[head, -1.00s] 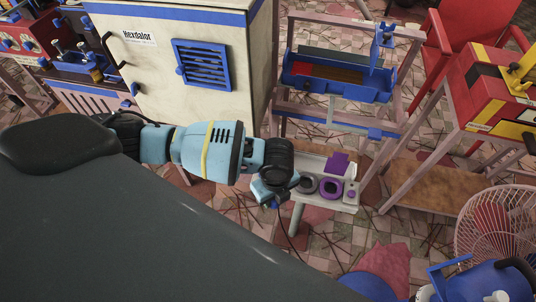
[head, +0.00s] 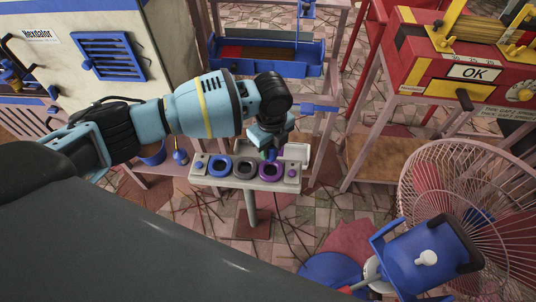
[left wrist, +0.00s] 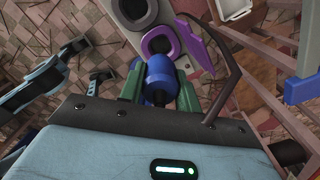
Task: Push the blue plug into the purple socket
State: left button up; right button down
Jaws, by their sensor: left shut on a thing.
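My left gripper (head: 272,153) is shut on the blue plug (left wrist: 160,77). In the left wrist view the plug sits between the green fingers. The purple socket (left wrist: 161,42) is a ring just beyond the plug's end. In the head view the purple socket (head: 265,171) is at the right of a pale panel (head: 212,180), with the gripper directly above it. The plug (head: 273,156) shows there as a small blue patch. I cannot tell whether its tip touches or enters the socket. My right gripper is not in view.
The panel also bears a blue ring (head: 220,168) and a grey ring (head: 244,169). A blue trough (head: 268,56) on a frame stands behind. A red and yellow machine (head: 465,65) is at the right. A fan (head: 455,190) stands at the front right.

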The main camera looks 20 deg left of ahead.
aim_at(271, 158)
pick_arm(q)
jog(key=shift+w+d+r, duration=0.1)
jog(key=shift+w, duration=0.05)
jog(key=shift+f+b, duration=0.4)
jog(key=shift+f, duration=0.05)
jog(key=shift+f+b, duration=0.9)
jog(key=shift+f, duration=0.05)
jog(key=shift+f+b, duration=0.65)
jog(key=shift+f, duration=0.05)
jog(key=shift+f+b, duration=0.65)
jog(key=shift+b, duration=0.05)
jog(key=shift+p, duration=0.8)
jog(key=shift+f, duration=0.55)
